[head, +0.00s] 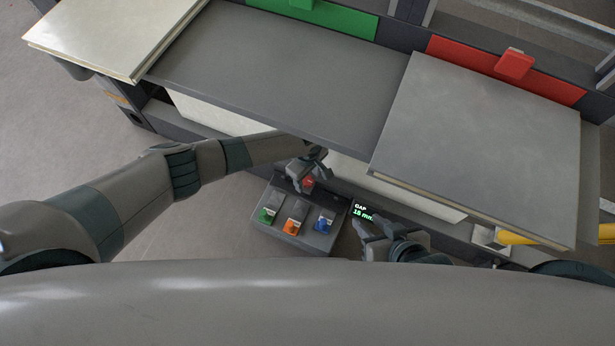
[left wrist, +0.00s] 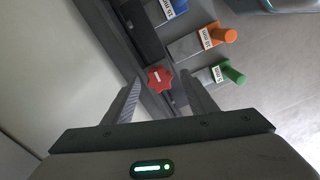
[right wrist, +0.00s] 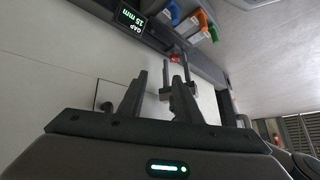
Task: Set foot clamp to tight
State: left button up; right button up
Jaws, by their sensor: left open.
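A red star-shaped knob (head: 308,183) with a white mark sits at the back of a grey control panel (head: 262,238). In the left wrist view the knob (left wrist: 160,79) lies between the spread fingertips of my left gripper (left wrist: 162,95), with no clear contact. In the head view my left gripper (head: 307,170) is at the knob and partly covers it. No part labelled as the foot clamp is visible.
The panel carries green (head: 268,214), orange (head: 292,226) and blue (head: 323,225) handles; wrist-view labels read in mm. A grey slab (head: 480,130) overhangs at right, a pale slab (head: 110,35) at left. A yellow bar (head: 515,239) is at far right.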

pick_arm(q)
jog(key=c, duration=1.1)
jog(key=shift+o, duration=0.2)
